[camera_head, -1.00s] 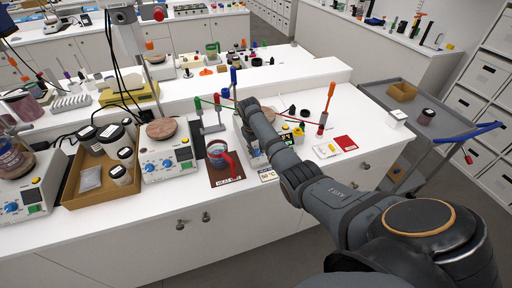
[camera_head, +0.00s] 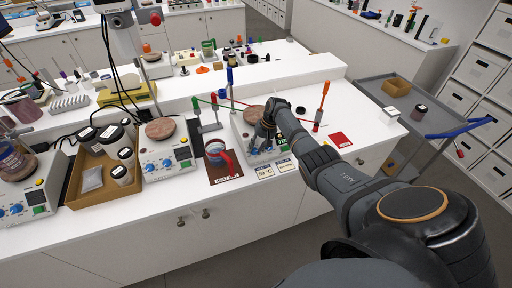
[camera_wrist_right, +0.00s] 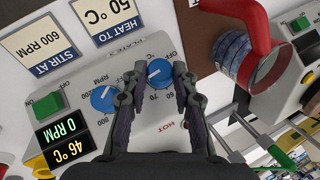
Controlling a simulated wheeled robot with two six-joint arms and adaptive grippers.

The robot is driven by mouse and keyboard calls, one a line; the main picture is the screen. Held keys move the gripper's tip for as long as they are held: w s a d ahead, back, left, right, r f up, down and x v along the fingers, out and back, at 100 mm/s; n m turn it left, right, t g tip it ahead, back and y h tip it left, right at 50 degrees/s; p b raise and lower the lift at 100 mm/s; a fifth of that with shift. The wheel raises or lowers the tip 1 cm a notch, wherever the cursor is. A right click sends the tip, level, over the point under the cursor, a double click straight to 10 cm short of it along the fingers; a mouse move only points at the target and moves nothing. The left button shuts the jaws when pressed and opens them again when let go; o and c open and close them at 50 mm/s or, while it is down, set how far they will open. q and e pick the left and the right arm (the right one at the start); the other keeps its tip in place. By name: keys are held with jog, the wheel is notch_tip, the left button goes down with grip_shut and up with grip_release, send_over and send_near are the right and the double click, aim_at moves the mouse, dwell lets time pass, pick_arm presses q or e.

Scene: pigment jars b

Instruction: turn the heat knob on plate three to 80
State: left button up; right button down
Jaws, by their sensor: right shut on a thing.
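The hot plate (camera_head: 239,127) stands on the white bench, with a round brown top, partly hidden by my right arm in the head view. In the right wrist view its panel (camera_wrist_right: 150,118) appears upside down, with the blue heat knob (camera_wrist_right: 159,72) and a second blue knob (camera_wrist_right: 103,98) marked RPM. My right gripper (camera_wrist_right: 159,76) has its fingertips on either side of the heat knob and is shut on it. The knob's exact setting is hard to read. The displays (camera_wrist_right: 65,140) read 0 RPM and 46 °C. My left gripper is out of view.
Cards (camera_head: 265,172) reading heat to 50 °C and stir at 600 RPM lie in front. Another hot plate (camera_head: 168,165) and a cardboard tray (camera_head: 85,190) are further left. An orange-handled tool (camera_head: 322,100) stands to the right.

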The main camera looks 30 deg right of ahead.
jog(key=shift+s+f, duration=0.1)
jog(key=shift+f, duration=0.05)
dwell(0.3)
jog(key=c, duration=1.1)
grip_release()
jog(key=shift+o, duration=0.2)
jog(key=shift+d+r, duration=0.15)
jog(key=shift+r, duration=0.3)
jog(key=v, duration=1.1)
